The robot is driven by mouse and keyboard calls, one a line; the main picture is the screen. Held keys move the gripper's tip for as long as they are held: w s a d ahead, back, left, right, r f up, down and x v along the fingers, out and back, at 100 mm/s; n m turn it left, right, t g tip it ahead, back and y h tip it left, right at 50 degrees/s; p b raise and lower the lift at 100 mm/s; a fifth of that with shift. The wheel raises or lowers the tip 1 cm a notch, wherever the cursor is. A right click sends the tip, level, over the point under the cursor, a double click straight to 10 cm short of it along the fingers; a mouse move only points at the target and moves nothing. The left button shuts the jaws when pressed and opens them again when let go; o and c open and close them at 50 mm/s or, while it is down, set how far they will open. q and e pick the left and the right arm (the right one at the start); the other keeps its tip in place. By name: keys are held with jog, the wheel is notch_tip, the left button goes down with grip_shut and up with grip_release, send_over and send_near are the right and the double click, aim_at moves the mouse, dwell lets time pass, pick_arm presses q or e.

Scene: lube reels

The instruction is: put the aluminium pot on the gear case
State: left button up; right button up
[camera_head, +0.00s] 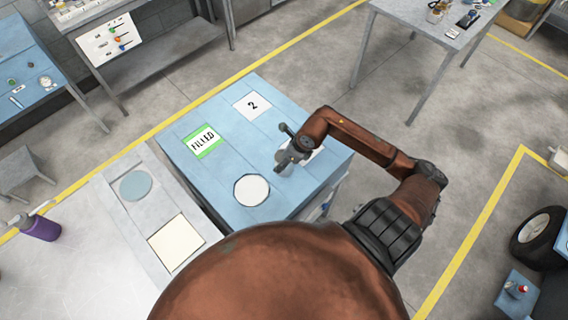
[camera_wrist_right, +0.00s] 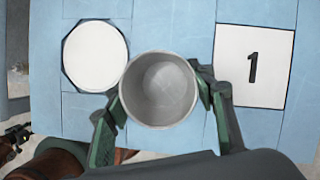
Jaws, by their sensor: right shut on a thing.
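The aluminium pot (camera_wrist_right: 160,92), a round grey open-topped vessel, sits between the fingers of my right gripper (camera_wrist_right: 165,108) in the right wrist view. The fingers press on its sides and its inside looks empty. In the head view my right gripper (camera_head: 292,155) is over the right part of the blue-topped bench (camera_head: 218,172) and hides most of the pot. I cannot tell whether the pot touches the surface. No thing is clearly recognisable as the gear case. My left gripper is not in view.
A white disc (camera_head: 251,190) with a dark rim lies on the blue top, left of the pot in the wrist view. A "1" card (camera_wrist_right: 254,66) is right of the pot. A "FILLED" card (camera_head: 203,141) and a "2" card (camera_head: 252,105) lie farther back. The surface between is clear.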

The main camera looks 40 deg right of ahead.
jog(key=shift+d+f+p, duration=0.15)
jog(key=shift+f+p, duration=0.05)
jog(key=shift+f, duration=0.75)
jog(key=shift+d+f+p, duration=0.1)
jog(key=shift+f+p, duration=0.1)
jog(key=shift+f, duration=0.7)
jog(key=o, duration=1.2)
jog(key=b+v, duration=0.1)
jog(key=v, duration=1.1)
jog(key=shift+w, duration=0.1)
